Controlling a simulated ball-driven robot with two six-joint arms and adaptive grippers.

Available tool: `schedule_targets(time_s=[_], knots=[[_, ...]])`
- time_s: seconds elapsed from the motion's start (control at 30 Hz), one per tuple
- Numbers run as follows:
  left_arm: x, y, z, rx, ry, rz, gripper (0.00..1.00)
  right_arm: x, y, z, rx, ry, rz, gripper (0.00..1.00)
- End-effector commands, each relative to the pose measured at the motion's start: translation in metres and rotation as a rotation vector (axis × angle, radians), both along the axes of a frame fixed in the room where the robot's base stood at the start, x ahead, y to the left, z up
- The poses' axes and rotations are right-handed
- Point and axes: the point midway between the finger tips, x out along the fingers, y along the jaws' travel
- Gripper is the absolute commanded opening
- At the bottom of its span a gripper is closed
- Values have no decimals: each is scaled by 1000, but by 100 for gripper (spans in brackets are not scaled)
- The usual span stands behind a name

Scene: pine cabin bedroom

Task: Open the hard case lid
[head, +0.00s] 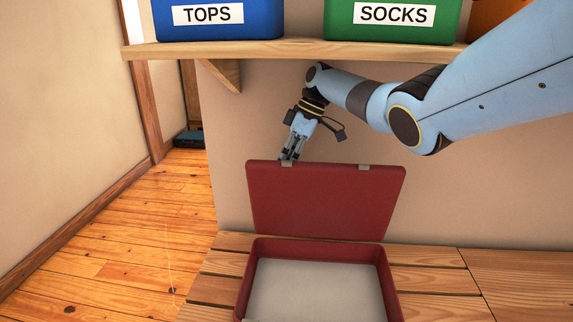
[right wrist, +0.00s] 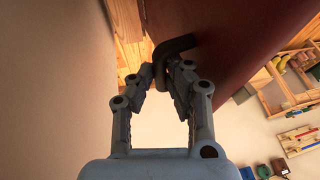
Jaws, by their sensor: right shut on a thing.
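The red hard case (head: 390,285) lies on a slatted wooden bench. Its lid (head: 325,205) stands raised, roughly upright, along the back edge, and the grey inside floor of the case shows. My right gripper (head: 287,157) is at the lid's top left, shut on the left latch. In the right wrist view, the fingertips (right wrist: 163,75) close on a dark latch piece (right wrist: 178,45) beside the red lid (right wrist: 235,35). My left gripper is not in view.
A wooden shelf (head: 300,52) above holds a blue bin (head: 215,30) marked TOPS and a green bin (head: 390,30) marked SOCKS. The wall is close behind the lid. The bench (head: 430,258) is bare right of the case. Open floor lies to the left.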

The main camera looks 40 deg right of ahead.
Motion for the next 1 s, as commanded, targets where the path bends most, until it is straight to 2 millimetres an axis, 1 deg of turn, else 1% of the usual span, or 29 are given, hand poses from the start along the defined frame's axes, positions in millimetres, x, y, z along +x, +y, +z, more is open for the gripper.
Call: schedule_targets(time_s=[0.03,0.37,0.4,0.57,0.6,0.87,1.0], knots=[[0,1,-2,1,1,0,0,-5,2,-11,2,20,0,0],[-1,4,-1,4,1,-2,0,-5,1,-10,3,20,-1,0],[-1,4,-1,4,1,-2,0,-5,1,-10,3,20,-1,14],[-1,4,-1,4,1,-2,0,-4,1,-7,3,14,-1,34],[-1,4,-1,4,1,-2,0,-4,1,-7,3,14,0,36],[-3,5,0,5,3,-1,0,-3,1,-4,2,9,0,36],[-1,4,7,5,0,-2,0,-5,4,-1,3,8,1,36]])
